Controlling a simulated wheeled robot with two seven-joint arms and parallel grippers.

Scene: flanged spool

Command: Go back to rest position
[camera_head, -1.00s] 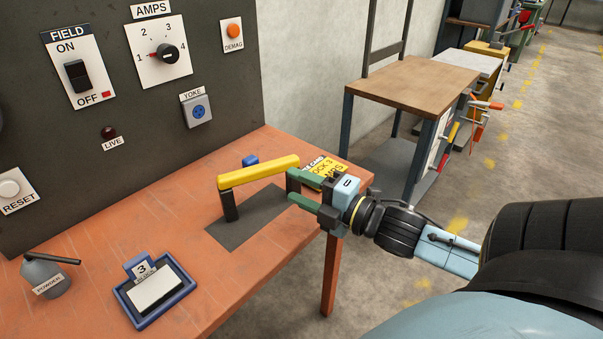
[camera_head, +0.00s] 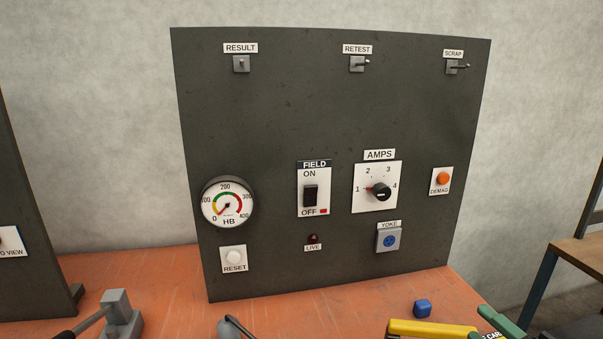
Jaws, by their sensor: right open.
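My left gripper is not in view.
A dark panel (camera_head: 320,110) stands on the orange bench (camera_head: 160,273), with a gauge (camera_head: 228,203), a field switch (camera_head: 310,195) and an amps knob (camera_head: 379,192). A wooden-topped table (camera_head: 585,250) is at right.

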